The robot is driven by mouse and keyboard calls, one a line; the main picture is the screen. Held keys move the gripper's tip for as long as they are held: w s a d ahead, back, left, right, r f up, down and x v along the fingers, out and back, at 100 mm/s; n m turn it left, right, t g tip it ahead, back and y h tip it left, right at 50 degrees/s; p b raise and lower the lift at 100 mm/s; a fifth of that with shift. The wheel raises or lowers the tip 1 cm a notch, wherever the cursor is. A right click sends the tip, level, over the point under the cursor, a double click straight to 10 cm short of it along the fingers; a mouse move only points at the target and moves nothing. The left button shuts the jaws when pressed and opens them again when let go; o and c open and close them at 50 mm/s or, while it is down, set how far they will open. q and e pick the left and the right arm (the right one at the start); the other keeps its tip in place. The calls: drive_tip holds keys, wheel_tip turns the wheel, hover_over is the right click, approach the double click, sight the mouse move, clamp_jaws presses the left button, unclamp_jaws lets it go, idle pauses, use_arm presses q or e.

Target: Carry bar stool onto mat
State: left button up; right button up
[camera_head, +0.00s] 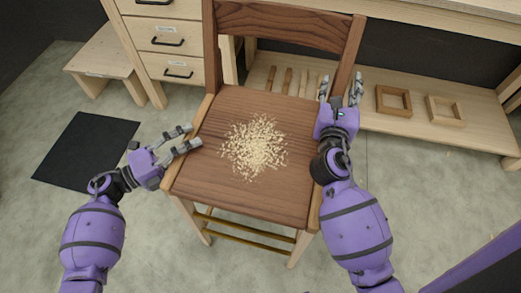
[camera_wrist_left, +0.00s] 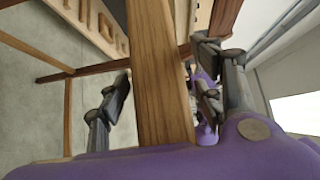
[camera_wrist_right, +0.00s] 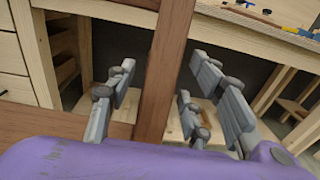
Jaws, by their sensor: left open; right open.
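The bar stool appears as a wooden chair (camera_head: 215,185) with a dark brown seat, a backrest and lighter legs, standing upright on the floor. Pale shavings (camera_head: 254,147) lie heaped on its seat. The black mat (camera_head: 85,150) lies flat on the floor to the left, apart from the chair. My left gripper (camera_head: 195,136) is open at the seat's left edge; in the left wrist view a wooden part (camera_wrist_left: 160,85) passes between its fingers. My right gripper (camera_head: 340,87) is open at the right back post, which shows between its fingers in the right wrist view (camera_wrist_right: 166,80). Contact is unclear.
A low wooden stool (camera_head: 103,57) and a drawer unit (camera_head: 165,45) stand behind, at the left. A workbench with a low shelf (camera_head: 430,125) holding wooden frames (camera_head: 393,100) is close behind the chair. Floor between chair and mat is clear except for my left arm.

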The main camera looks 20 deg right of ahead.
sight(346, 59)
use_arm(q)
drive_tip(key=c, duration=1.1)
use_arm(e)
drive_tip(key=c, duration=1.1)
use_arm(q)
clamp_jaws()
use_arm(e)
clamp_jaws()
